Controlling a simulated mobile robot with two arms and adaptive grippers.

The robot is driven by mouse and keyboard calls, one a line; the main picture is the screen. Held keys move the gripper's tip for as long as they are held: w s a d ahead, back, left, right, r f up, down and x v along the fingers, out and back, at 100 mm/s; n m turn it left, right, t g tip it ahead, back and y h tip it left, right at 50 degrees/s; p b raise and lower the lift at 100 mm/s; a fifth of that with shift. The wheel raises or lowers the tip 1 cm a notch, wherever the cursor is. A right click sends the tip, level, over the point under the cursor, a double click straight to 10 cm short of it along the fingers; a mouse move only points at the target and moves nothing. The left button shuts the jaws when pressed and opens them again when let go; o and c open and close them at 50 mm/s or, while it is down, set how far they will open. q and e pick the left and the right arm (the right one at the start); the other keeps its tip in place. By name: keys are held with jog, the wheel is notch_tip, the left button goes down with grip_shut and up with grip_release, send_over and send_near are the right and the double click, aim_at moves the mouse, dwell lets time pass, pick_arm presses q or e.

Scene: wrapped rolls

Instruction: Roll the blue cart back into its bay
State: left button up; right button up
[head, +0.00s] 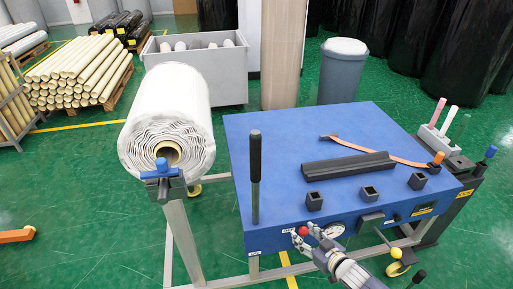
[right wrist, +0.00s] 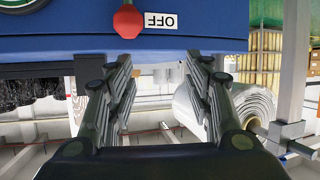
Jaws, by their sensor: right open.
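The blue cart (head: 280,150) has a flat blue top and a metal frame. A yellow-hubbed caster (head: 397,269) shows at its lower right. A red knob (head: 303,231) is on its front face, and in the right wrist view the knob (right wrist: 128,20) hangs beside an OFF label. My right gripper (head: 314,247) is close in front of this face, near the knob. In the right wrist view its two fingers (right wrist: 155,80) stand apart with nothing between them, and the knob lies beyond their tips. My left gripper is out of view. I cannot make out the bay.
A large white wrapped roll (head: 165,110) on a stand is left of the cart. A grey bin (head: 195,72), a brown column (head: 281,55) and a grey barrel (head: 342,72) stand behind. A black upright handle (head: 255,160) rises at the cart's front left. Green floor (head: 70,200) is open at left.

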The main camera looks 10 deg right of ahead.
jog(key=w+a+r+n+t+y+p, duration=0.1)
jog(key=w+a+r+y, duration=0.1)
jog(key=r, duration=0.7)
jog(key=w+a+r+n+t+y+p, duration=0.1)
jog(key=a+r+y, duration=0.15)
jog(key=r, duration=0.55)
jog(key=n+y+p, duration=0.1)
jog(key=y, duration=0.1)
send_near(260, 160)
jog(key=p+x, duration=0.2)
jog(key=x, duration=0.8)
jog(key=shift+w+a, duration=0.1)
jog(key=shift+a, duration=0.05)
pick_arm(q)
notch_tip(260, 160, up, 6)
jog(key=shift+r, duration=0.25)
pick_arm(e)
jog(key=shift+w+a+f, duration=0.1)
jog(key=shift+w+a, duration=0.25)
jog(key=shift+w, duration=0.15)
jog(key=shift+c, duration=0.4)
grip_shut()
